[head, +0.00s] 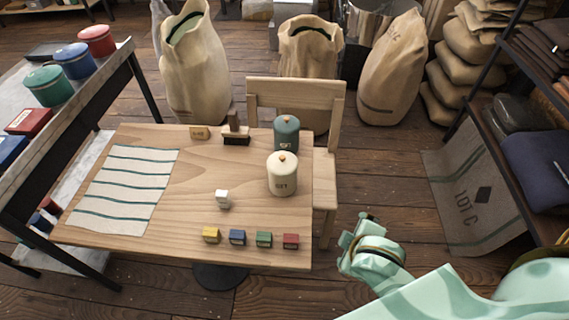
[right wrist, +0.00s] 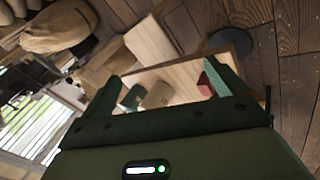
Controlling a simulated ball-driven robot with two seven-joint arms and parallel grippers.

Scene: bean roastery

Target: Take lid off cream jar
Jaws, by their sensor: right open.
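The cream jar (head: 283,182) stands upright near the table's right edge, with its cream lid (head: 281,160) on top. The lid has a small wooden knob. My right gripper (head: 352,232) is beyond the table's right edge, apart from the jar and lower right of it in the head view. In the right wrist view its two fingers are spread with nothing held between them. My left gripper is in neither view.
A dark teal jar (head: 286,137) stands close behind the cream jar. A wooden chair (head: 325,165) stands at the table's right side. Sacks stand behind.

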